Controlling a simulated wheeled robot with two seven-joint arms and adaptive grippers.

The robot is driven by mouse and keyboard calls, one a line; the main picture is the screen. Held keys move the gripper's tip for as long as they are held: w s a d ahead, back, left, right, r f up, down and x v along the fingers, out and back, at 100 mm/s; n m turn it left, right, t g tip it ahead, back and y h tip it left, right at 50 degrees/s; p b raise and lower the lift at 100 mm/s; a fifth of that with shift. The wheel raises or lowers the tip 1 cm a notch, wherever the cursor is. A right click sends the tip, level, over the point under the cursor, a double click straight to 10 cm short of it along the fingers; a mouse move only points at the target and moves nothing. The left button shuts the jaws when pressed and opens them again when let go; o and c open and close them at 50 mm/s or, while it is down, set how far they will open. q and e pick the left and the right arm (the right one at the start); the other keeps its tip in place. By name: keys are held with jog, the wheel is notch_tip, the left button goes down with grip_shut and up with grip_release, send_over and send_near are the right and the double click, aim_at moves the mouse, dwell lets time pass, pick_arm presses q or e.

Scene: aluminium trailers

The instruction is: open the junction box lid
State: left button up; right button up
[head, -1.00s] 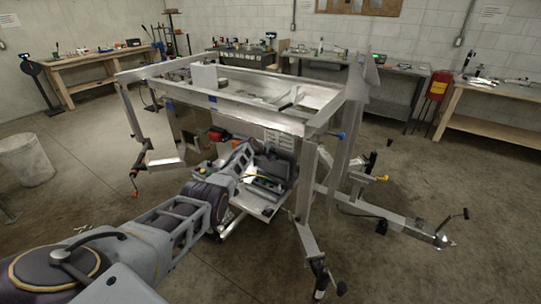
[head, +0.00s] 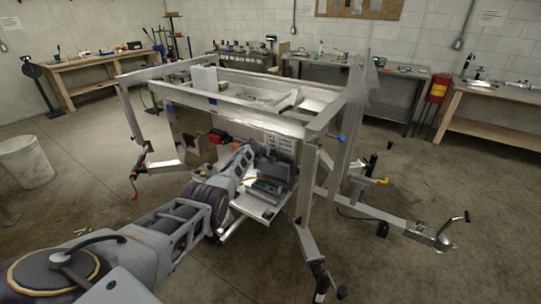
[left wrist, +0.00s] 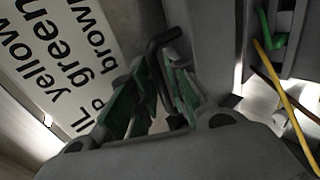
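The grey junction box (head: 267,188) sits on a pale shelf low on the near side of the aluminium trailer. Its grey lid (head: 276,169) stands raised at the back, and the dark interior shows. My left gripper (head: 246,150) is at the left of the lid, partly hidden by my own wrist. In the left wrist view, its green-padded fingers (left wrist: 158,92) stand close on either side of a dark bent handle (left wrist: 162,45), with the grey lid (left wrist: 205,35) beside them. The pads appear closed on the handle, though contact is partly hidden. My right gripper is not in view.
Yellow and green wires (left wrist: 282,95) show at the right of the wrist view. A printed wiring label (head: 280,141) is behind the box. The trailer frame (head: 250,105) rises above, and its leg (head: 308,190) stands just right of the box. Open floor lies in front.

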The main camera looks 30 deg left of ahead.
pick_arm(q)
jog(key=shift+s+a+r, duration=0.15)
jog(key=shift+s+r, duration=0.05)
jog(key=shift+s, duration=0.2)
jog(key=shift+r, duration=0.1)
jog(key=v, duration=1.1)
dwell(1.3)
dwell(0.5)
